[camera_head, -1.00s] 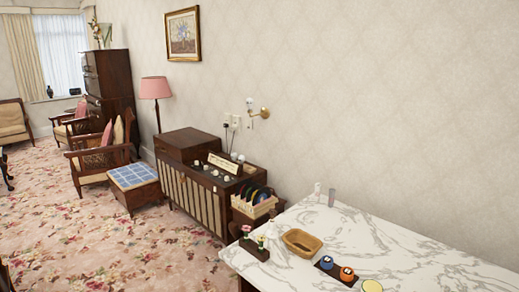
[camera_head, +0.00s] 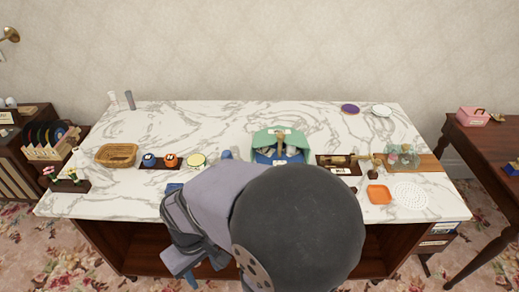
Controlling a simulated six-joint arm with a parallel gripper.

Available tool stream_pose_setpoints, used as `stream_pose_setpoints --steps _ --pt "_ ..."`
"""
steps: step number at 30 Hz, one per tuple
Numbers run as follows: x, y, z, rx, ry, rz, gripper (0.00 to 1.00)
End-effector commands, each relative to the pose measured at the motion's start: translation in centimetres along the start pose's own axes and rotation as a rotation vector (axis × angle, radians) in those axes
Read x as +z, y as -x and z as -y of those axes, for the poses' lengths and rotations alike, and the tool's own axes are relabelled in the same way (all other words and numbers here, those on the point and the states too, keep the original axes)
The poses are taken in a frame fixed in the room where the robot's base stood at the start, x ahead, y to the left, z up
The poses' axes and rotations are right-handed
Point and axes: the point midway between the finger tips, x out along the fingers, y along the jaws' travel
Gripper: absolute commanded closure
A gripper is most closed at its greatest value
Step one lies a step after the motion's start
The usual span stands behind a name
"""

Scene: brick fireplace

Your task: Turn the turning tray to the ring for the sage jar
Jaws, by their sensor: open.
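No turning tray or sage jar can be made out for certain. A sage-green and blue rounded piece (camera_head: 283,137) with a brown upright stands at the middle of the marble counter; its lower part is hidden behind my arm, and I cannot tell whether it is the tray. My gripper (camera_head: 173,225) is low left of the arm, at the counter's front edge, with its blue-grey fingers apart. Nothing shows between them. It is apart from the green piece.
A wicker basket (camera_head: 117,155), blue and orange round pieces on a dark board, and a yellow-rimmed round piece (camera_head: 196,160) lie left. Glass jars (camera_head: 403,157), an orange dish (camera_head: 379,194) and a white perforated mat (camera_head: 411,194) lie right. The back of the marble counter (camera_head: 215,125) is mostly clear.

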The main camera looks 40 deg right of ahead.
Motion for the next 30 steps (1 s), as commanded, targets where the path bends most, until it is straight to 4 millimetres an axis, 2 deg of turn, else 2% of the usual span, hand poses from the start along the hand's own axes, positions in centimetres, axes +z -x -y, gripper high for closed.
stream_pose_setpoints --steps 1,3,6,10,15,30 --pt "0.0 -2.6 0.0 0.0 0.0 0.0 0.57" --pt "0.0 -4.5 0.0 0.0 0.0 0.0 0.57" --pt "0.0 -6.9 0.0 0.0 0.0 0.001 0.57" --pt "0.0 -9.2 0.0 0.0 0.0 0.001 0.57" --pt "0.0 -10.2 0.0 0.0 -0.001 0.0 0.57" --pt "0.0 -9.9 0.0 0.0 -0.004 0.0 0.57"
